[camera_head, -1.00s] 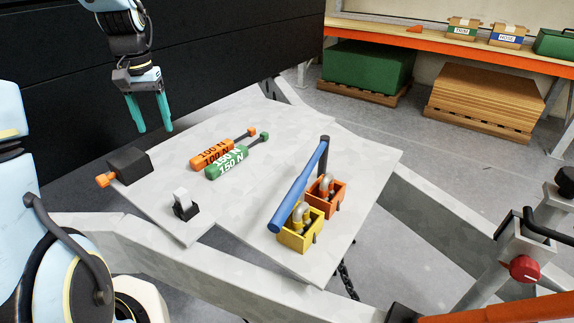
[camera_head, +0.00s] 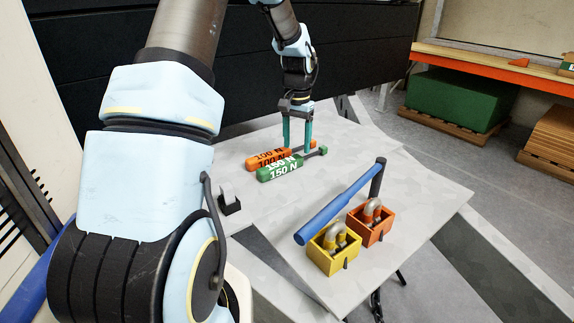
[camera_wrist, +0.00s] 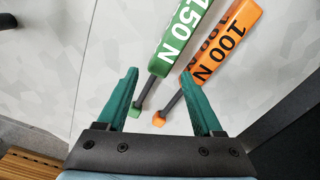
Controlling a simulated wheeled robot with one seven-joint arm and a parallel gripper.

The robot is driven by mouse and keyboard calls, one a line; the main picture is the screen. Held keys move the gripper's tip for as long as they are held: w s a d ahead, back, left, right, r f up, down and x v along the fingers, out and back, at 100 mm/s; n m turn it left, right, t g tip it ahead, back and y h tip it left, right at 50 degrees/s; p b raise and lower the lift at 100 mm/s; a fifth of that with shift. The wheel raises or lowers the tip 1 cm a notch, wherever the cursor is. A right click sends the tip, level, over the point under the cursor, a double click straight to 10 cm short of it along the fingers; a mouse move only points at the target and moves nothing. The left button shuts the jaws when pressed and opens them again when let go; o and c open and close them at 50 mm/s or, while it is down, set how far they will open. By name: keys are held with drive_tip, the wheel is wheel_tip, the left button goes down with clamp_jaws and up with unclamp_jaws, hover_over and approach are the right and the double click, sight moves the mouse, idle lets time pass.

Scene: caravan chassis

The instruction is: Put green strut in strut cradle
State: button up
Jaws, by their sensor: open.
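The green strut (camera_head: 280,171), marked 150 N, lies on the pale grey board (camera_head: 415,190), its dark rod pointing right to a green end piece. The orange strut (camera_head: 256,158), marked 100 N, lies behind it. My gripper (camera_head: 298,149) is open and empty, fingers pointing down over the rod area. In the wrist view, the rods of the green strut (camera_wrist: 178,38) and orange strut (camera_wrist: 230,40) show between my fingers (camera_wrist: 160,73). I cannot tell the height gap. A small black bracket (camera_head: 230,204), possibly the strut cradle, is partly hidden by my arm.
A dark panel stands behind the board. The board's right part is clear.

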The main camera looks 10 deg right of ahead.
sight(295, 157)
drive_tip(key=shift+s+a+f, duration=0.1)
drive_tip(key=shift+a+f, duration=0.1)
drive_tip(key=shift+f, duration=1.65)
clamp_jaws()
